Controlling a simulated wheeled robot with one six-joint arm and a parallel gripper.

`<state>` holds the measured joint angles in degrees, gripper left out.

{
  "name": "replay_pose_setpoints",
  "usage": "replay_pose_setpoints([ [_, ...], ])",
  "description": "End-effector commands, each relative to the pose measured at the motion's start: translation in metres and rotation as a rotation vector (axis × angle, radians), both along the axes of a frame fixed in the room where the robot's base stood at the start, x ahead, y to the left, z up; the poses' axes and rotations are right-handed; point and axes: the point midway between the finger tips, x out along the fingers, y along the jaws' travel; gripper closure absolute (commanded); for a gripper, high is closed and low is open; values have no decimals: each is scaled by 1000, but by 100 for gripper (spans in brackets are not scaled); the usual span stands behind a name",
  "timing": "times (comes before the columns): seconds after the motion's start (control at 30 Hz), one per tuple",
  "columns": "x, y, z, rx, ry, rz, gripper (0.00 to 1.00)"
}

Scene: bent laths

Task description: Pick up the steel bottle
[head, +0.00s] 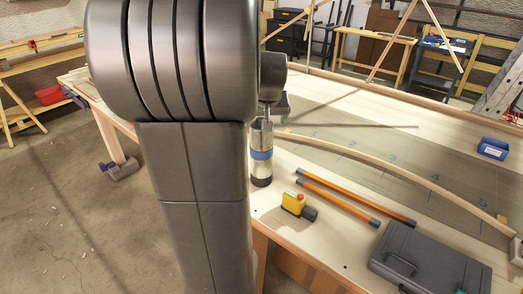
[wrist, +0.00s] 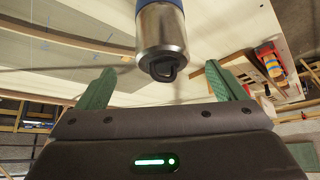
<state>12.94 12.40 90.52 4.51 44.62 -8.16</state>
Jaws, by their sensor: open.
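The steel bottle (head: 261,168) stands upright on the workbench, just right of my arm in the head view. It has a blue band around its middle and a dark lower part. In the wrist view the bottle (wrist: 162,32) is at the top centre, its steel end with a dark loop towards me. My gripper (wrist: 160,75) is open, with green fingers spread to either side of the loop end. Neither finger visibly touches the bottle. In the head view my arm hides most of the gripper, which is at the bottle's top.
A yellow tool (head: 293,202), orange bars (head: 338,207) and a grey case (head: 430,265) lie right of the bottle, near the front edge. A long bent lath (head: 395,168) runs behind them over a numbered board. A blue box (head: 493,148) sits far right.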

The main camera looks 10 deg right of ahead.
Motion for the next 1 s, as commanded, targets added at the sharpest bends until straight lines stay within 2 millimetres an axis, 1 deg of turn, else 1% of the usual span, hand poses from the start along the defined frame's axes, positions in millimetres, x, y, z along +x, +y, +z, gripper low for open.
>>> replay_pose_setpoints([
  [0.03, 5, 0, -8, 1, 4, 1, 9],
  [0.1, 10, -1, -16, 1, 3, 1, 9],
  [0.2, 15, -2, -23, 0, 1, 0, 9],
  [0.37, 20, -2, -28, 1, 2, 1, 9],
  [0.43, 25, -1, -33, 1, 2, 1, 9],
  [0.6, 41, -1, -47, 0, 3, 2, 9],
  [0.7, 47, -2, -58, 1, 2, 1, 9],
  [0.83, 51, -3, -65, 0, 1, 1, 9],
  [1.0, 51, -3, -66, -1, 0, 1, 9],
])
